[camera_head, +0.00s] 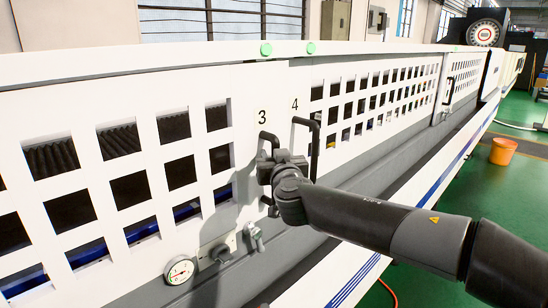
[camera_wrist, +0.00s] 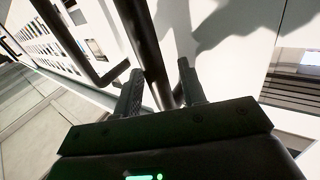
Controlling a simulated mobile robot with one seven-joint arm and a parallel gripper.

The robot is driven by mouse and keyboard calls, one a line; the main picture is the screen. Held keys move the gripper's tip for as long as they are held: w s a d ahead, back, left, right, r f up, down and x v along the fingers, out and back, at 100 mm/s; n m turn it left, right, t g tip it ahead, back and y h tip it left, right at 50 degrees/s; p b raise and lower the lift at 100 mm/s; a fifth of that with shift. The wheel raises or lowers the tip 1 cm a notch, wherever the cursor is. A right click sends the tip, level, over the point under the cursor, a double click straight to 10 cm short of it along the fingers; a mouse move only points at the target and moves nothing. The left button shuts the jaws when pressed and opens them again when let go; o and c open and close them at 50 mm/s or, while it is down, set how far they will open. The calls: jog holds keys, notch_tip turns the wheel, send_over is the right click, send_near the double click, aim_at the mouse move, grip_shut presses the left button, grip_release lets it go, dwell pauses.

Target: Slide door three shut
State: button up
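Door three (camera_head: 178,150) is a white panel with square windows, marked "3", on the left in the head view. Its right edge stands close beside door four (camera_head: 375,95), marked "4"; I cannot tell whether any gap lies between them. Door three's dark bar handle (camera_head: 270,137) is partly hidden by my gripper (camera_head: 273,165). In the wrist view the handle (camera_wrist: 141,35) runs between the two fingers of my gripper (camera_wrist: 160,68). The fingers are apart, with some space showing between the bar and the right finger.
Door four's handle (camera_head: 314,140) is close to the right of my gripper; a dark bar (camera_wrist: 66,40) also shows left in the wrist view. A pressure gauge (camera_head: 180,270) sits below door three. An orange bucket (camera_head: 502,151) stands on the green floor at right.

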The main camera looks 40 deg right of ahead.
jog(key=v, duration=1)
jog(key=shift+s+a, duration=0.25)
jog(key=shift+s, duration=0.1)
dwell(0.5)
jog(key=s+a+f+n+g+y, duration=0.1)
jog(key=a+f+n+g+y, duration=0.1)
jog(key=a, duration=0.7)
jog(key=s+a+f+n+g+y, duration=0.2)
jog(key=a+f+g+y, duration=0.2)
jog(key=a+f, duration=0.3)
jog(key=s+a+f+n+g+y, duration=0.1)
jog(key=a+f+n+g+y, duration=0.1)
jog(key=a, duration=1)
notch_tip(320, 180, down, 3)
jog(key=shift+s+a+f+n+g+y, duration=0.25)
jog(key=shift+a+n+g+y, duration=0.15)
jog(key=shift+g+y, duration=0.45)
jog(key=shift+d, duration=0.1)
